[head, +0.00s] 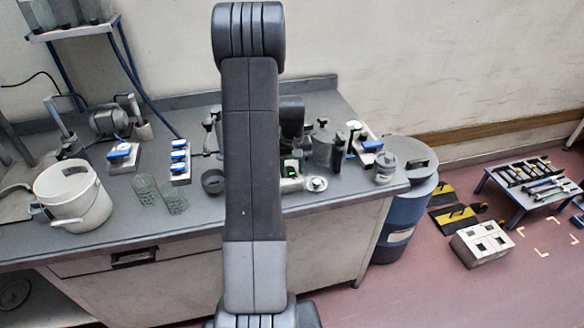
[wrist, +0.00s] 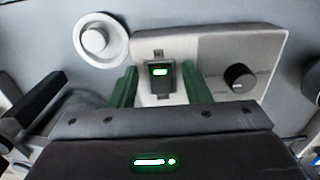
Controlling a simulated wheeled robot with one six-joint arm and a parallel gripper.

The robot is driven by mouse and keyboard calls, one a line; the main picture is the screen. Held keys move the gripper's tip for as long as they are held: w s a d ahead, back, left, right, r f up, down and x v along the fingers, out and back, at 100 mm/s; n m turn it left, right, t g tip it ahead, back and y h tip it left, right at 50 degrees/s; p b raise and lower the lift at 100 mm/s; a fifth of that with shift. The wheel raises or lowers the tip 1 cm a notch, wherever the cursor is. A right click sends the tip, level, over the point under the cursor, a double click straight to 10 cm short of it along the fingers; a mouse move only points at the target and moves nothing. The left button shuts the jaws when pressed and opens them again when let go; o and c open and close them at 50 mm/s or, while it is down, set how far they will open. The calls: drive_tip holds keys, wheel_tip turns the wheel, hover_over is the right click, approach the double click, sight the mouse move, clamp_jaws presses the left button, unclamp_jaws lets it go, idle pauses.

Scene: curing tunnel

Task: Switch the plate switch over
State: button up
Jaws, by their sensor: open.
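The plate switch (wrist: 160,78) is a small dark switch with a green lit window, set in a light grey plate (wrist: 215,48) that also carries a black round knob (wrist: 239,78). In the head view the plate (head: 291,186) lies on the bench, partly behind my arm. My gripper (wrist: 159,90) is open, with one green finger on each side of the switch in the wrist view. The fingers look apart from the switch, with nothing between them but the switch. I cannot tell whether the fingertips touch the plate.
A white round button (wrist: 95,40) sits left of the plate in the wrist view. On the bench, a grey canister (head: 327,150) and a lidded jar (head: 385,168) stand to the right, a dark cup (head: 213,182) and glass beakers (head: 146,190) to the left.

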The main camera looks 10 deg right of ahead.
clamp_jaws()
drive_tip(key=shift+w+r+g+p, duration=0.25)
drive_tip(key=shift+g+p, duration=0.35)
drive_tip(key=shift+p, duration=0.2)
drive_tip(key=shift+w+f+g+p, duration=0.1)
drive_tip(key=shift+w+g+p, duration=0.1)
drive_tip(key=shift+g+p, duration=0.5)
unclamp_jaws()
drive_tip(key=b+v, duration=0.3)
drive_tip(key=v, duration=1)
drive_tip(key=shift+w+r, duration=0.3)
drive_tip(key=shift+r, duration=0.05)
